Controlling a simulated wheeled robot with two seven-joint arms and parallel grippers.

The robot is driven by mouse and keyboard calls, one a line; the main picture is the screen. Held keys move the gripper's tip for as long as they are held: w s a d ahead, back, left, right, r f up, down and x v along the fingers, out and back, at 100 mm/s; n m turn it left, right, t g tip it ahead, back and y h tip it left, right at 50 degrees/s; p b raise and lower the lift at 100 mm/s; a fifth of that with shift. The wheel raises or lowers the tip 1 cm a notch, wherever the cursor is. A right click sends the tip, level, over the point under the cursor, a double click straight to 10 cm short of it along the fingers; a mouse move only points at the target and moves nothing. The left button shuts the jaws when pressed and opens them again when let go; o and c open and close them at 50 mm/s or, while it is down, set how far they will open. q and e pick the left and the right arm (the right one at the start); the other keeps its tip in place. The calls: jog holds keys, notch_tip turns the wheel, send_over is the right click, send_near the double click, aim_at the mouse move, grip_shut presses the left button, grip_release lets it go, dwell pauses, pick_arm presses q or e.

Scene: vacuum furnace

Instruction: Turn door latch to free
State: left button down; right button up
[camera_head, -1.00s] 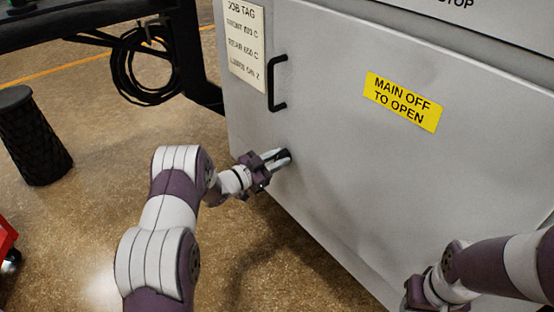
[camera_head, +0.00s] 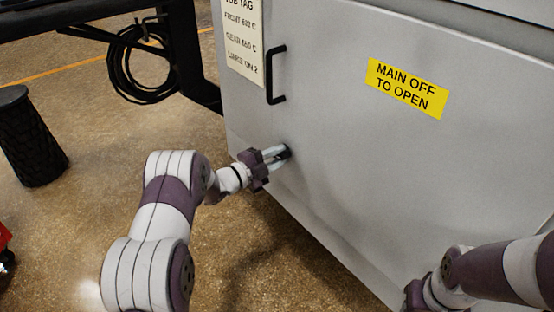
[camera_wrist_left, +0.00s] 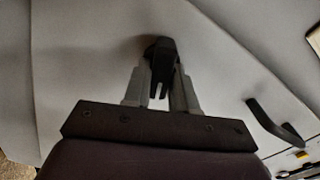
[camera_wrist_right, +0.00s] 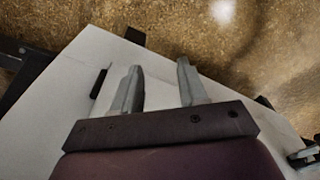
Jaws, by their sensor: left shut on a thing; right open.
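The door latch (camera_wrist_left: 160,50) is a small black piece on the grey cabinet door (camera_head: 350,160). In the head view the latch (camera_head: 287,152) is low on the door's left side, mostly hidden by my fingers. My left gripper (camera_head: 276,155) is shut on the latch. In the left wrist view the left gripper's (camera_wrist_left: 160,85) two grey fingers stand on either side of the black latch. My right gripper (camera_wrist_right: 157,85) is open and empty, with the grey panel and floor behind it. In the head view its fingers are out of frame at the bottom right.
A black door handle (camera_head: 273,75) is above the latch, next to a job tag (camera_head: 243,38). A yellow sign (camera_head: 407,89) reads "MAIN OFF TO OPEN". A black bin (camera_head: 30,138) and a coiled cable (camera_head: 140,65) are at left. The floor left of the cabinet is open.

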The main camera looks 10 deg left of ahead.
pick_arm(q)
jog(key=shift+f+m+b, duration=0.1)
jog(key=shift+m+b, duration=0.4)
jog(key=shift+m, duration=0.5)
jog(key=c, duration=1)
grip_release()
jog(key=p+v, duration=0.4)
jog(key=v, duration=0.8)
jog(key=shift+s+a, duration=0.2)
jog(key=shift+s, duration=0.05)
